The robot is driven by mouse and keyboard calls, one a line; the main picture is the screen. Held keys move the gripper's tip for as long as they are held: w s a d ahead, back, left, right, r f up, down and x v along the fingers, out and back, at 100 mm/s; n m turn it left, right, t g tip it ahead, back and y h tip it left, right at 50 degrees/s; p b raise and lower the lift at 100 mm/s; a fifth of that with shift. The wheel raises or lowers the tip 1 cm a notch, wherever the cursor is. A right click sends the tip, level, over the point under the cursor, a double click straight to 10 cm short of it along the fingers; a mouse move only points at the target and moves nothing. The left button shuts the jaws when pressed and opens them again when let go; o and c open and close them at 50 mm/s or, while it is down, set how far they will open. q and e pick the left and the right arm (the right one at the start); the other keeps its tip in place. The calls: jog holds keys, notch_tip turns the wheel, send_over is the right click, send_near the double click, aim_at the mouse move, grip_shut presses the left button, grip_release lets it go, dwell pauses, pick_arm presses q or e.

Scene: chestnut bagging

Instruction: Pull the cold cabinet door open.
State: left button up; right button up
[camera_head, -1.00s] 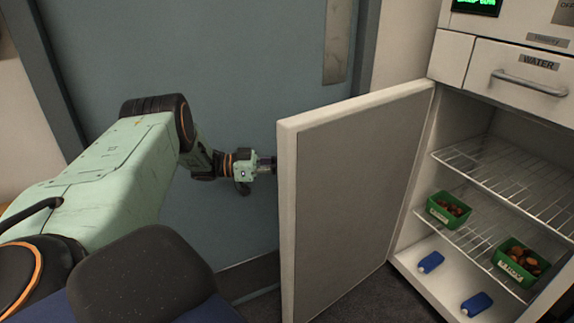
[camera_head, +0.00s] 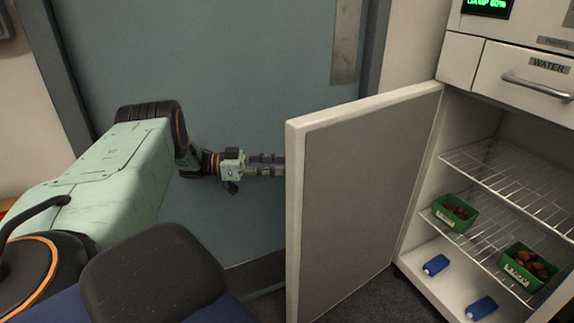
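The cold cabinet door (camera_head: 365,205) stands swung wide open, hinged on its right side at the cabinet. Its inner grey panel and white edge face me. The cabinet (camera_head: 425,265) is open, with its inside in plain view. My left gripper (camera_head: 275,165) is at the left of the door's free edge, and its fingers point right toward the door. The fingertips end near or behind that edge, so I cannot tell whether they touch it. The door's outer face and any handle are hidden. My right gripper is out of view.
Two wire shelves (camera_head: 520,187) are inside the cabinet. Green trays of chestnuts (camera_head: 455,222) (camera_head: 528,283) stand on the lower one. Blue packs (camera_head: 436,265) (camera_head: 481,308) lie on the cabinet floor. A WATER drawer (camera_head: 524,82) is above. A blue-grey door (camera_head: 220,60) stands behind my arm.

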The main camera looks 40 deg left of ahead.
pick_arm(q)
jog(key=v, duration=0.2)
jog(key=shift+s+a, duration=0.25)
jog(key=shift+d, duration=0.1)
dwell(0.4)
